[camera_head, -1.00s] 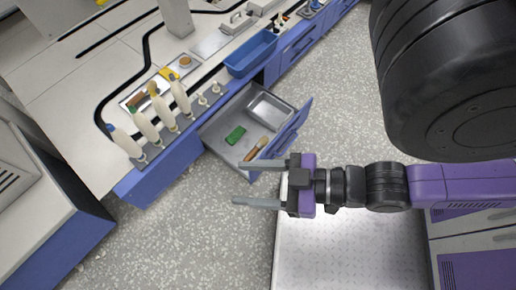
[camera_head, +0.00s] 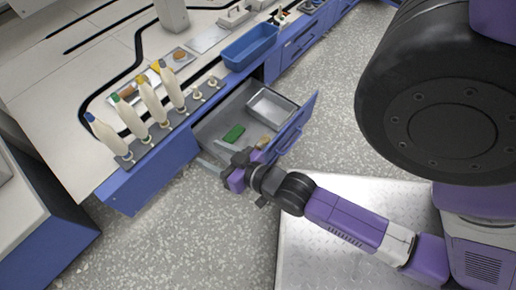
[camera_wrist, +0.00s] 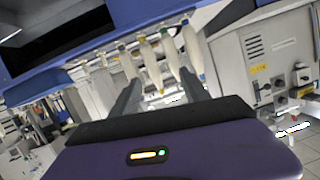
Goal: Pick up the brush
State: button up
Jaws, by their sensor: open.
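The brush (camera_head: 265,140) lies in the open drawer (camera_head: 203,128), near its front wall. Only a tan part of it shows in the head view; my gripper and wrist hide the rest. My gripper (camera_head: 206,154) is open and empty over the drawer's front edge, to the left of the visible part of the brush. Its fingers point left toward the bench. In the wrist view my gripper (camera_wrist: 160,78) shows two spread fingers with nothing held between them. The brush does not show there.
A green block (camera_head: 234,133) and a metal tray (camera_head: 270,106) are also in the drawer. Several bottles stand in a rack (camera_head: 172,124) on the bench edge above. A blue bin (camera_head: 250,48) sits farther back. The floor left of my gripper is clear.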

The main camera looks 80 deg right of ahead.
jog(key=w+d+f+m+g, duration=0.2)
jog(key=d+f+m+g, duration=0.8)
jog(key=d+f, duration=1.1)
jog(key=s+f+m+g+y, duration=0.1)
jog(key=s+m+y, duration=0.1)
jog(key=s+a+f+m+g+y, duration=0.1)
jog(key=s+f+m+y, duration=0.1)
jog(key=s, duration=0.1)
jog(key=s+a+f+m+g+y, duration=0.1)
jog(key=s+m+y, duration=0.1)
jog(key=m, duration=0.1)
jog(key=shift+s+f, duration=0.15)
jog(key=shift+s, duration=0.25)
jog(key=f, duration=0.1)
jog(key=b, duration=0.1)
jog(key=f, duration=0.1)
jog(key=shift+s+a+f+m+b, duration=0.25)
jog(key=shift+a+f+m+b, duration=0.05)
jog(key=shift+a, duration=0.05)
notch_tip(320, 180, down, 5)
jog(key=b, duration=0.4)
jog(key=shift+d+f, duration=0.1)
jog(key=shift+f, duration=0.1)
grip_shut()
